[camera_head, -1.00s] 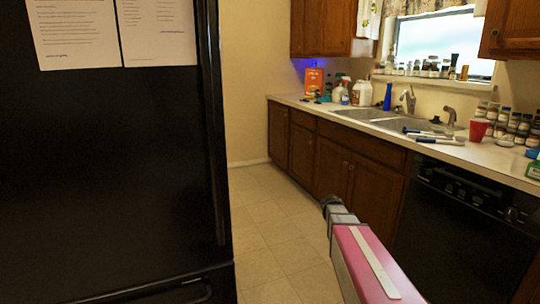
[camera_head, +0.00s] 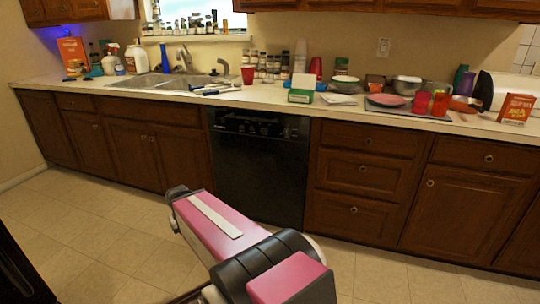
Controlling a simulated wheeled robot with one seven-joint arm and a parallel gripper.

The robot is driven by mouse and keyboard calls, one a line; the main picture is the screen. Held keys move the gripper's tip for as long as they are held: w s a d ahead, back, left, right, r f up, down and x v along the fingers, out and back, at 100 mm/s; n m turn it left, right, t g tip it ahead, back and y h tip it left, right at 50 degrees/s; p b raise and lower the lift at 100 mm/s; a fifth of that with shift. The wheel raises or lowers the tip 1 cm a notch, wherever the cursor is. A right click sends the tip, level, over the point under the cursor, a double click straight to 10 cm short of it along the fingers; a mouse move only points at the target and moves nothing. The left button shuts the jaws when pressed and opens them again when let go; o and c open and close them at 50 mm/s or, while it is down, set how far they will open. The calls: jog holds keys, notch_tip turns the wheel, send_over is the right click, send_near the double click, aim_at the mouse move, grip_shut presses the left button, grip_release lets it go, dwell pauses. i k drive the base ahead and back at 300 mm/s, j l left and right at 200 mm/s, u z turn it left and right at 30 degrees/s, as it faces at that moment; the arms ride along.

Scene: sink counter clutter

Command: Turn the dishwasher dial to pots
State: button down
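The black dishwasher (camera_head: 258,170) is built into the counter run near the middle of the view, with its door shut. Its control panel (camera_head: 245,124) runs along the top under the counter edge. A small round dial (camera_head: 290,132) seems to sit at the right end of the panel. It is dark and too small to read its setting or any labels. My pink and black arm reaches up from the bottom, in front of and below the dishwasher, apart from the panel. My gripper does not show.
The counter (camera_head: 130,84) holds a sink (camera_head: 170,84), a red cup (camera_head: 248,74), jars, bowls and boxes. Wooden drawers (camera_head: 362,172) stand right of the dishwasher and cabinets left. The tiled floor (camera_head: 110,235) before them is open. A dark edge shows at lower left.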

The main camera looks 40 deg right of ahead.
aim_at(287, 132)
jog(key=z, duration=1.1)
